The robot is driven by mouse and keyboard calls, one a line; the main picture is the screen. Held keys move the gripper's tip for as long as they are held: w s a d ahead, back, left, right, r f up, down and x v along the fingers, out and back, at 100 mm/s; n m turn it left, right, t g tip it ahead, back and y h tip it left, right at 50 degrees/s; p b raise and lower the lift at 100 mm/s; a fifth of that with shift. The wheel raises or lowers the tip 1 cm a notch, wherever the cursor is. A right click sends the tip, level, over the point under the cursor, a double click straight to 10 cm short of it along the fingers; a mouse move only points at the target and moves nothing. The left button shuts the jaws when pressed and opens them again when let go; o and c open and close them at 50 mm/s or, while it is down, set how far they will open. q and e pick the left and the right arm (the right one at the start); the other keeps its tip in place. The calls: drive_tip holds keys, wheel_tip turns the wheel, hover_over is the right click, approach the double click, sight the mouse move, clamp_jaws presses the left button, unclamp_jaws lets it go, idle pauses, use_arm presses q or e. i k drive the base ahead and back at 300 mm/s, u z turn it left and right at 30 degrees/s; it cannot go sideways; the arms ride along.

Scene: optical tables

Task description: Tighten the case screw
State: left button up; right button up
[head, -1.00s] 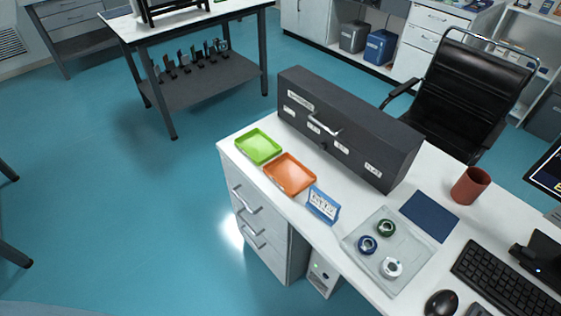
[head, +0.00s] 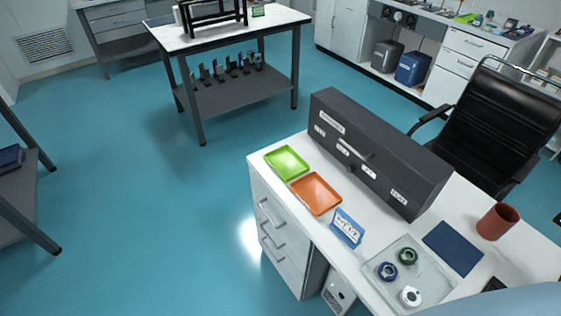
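A long dark grey case (head: 372,150) with a handle and several white labels stands on the white desk. I cannot make out a screw on it at this size. An orange tray (head: 315,193) and a green tray (head: 286,163) lie in front of the case and look empty. A clear tray (head: 437,283) on the desk holds a blue ring (head: 387,271), a green ring (head: 408,256) and a white ring (head: 410,296). Neither of my grippers is in view. A pale blue-grey rounded shape covers the lower right corner and hides part of the desk.
A blue sign (head: 347,228) stands near the desk's front edge. A dark blue mat (head: 453,248) and a red-brown cup (head: 497,221) are at the right. A black chair (head: 497,125) stands behind the desk. Floor (head: 130,220) at left is open; another table (head: 235,37) stands beyond.

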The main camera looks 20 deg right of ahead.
sight(349, 169)
drive_tip(key=u, duration=0.5)
drive_tip(key=i, duration=3.8)
drive_tip(key=z, duration=4.95)
